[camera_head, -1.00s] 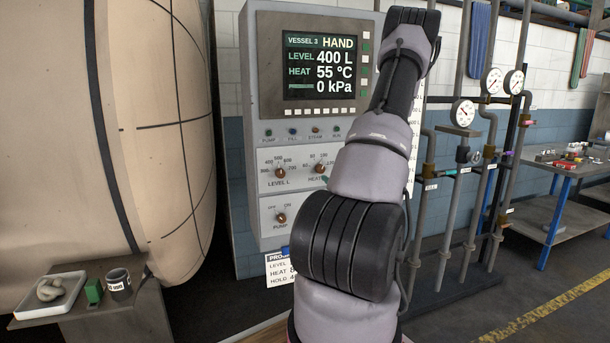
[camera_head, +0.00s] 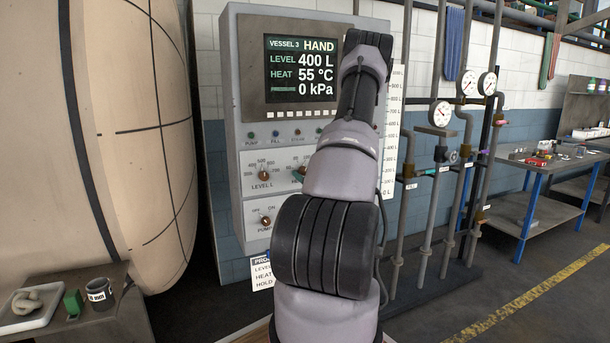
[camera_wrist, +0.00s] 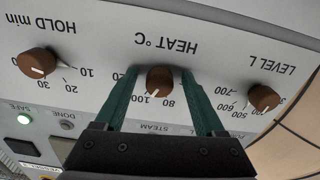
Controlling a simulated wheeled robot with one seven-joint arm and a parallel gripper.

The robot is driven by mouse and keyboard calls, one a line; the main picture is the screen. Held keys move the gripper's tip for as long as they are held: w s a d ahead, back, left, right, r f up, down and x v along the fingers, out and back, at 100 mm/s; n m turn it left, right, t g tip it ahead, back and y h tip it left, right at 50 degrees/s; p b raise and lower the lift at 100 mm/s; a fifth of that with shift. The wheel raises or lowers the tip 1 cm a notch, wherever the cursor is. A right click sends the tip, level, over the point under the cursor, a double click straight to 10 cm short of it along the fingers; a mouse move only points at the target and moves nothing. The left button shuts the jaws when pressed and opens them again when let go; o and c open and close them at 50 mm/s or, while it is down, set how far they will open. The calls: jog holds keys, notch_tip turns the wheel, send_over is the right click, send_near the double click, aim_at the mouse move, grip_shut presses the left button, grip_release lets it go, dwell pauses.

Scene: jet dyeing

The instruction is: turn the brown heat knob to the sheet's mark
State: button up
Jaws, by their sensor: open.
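The brown heat knob (camera_wrist: 160,80) shows under the upside-down HEAT °C label in the wrist view. Its white pointer line lies near the 100 and 80 figures. My gripper (camera_wrist: 159,73) is open, with one green finger on each side of the knob; contact cannot be told. In the head view my arm hides most of the knob and gripper. The display (camera_head: 301,69) reads HAND, level 400 L, heat 55 °C, 0 kPa. The sheet (camera_head: 261,274) hangs below the panel, with its values hidden behind my arm.
Beside the heat knob are the brown level knob (camera_wrist: 263,98) and hold knob (camera_wrist: 39,62). The pump knob (camera_head: 265,222) sits lower on the panel. Pipes with gauges (camera_head: 440,114) stand right of the panel. A large vessel (camera_head: 130,130) stands left.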

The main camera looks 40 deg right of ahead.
jog(key=shift+c, duration=0.4)
grip_shut()
jog(key=shift+n, duration=0.4)
jog(key=shift+d+n, duration=0.15)
jog(key=shift+n, duration=4.35)
jog(key=shift+o, duration=0.4)
grip_release()
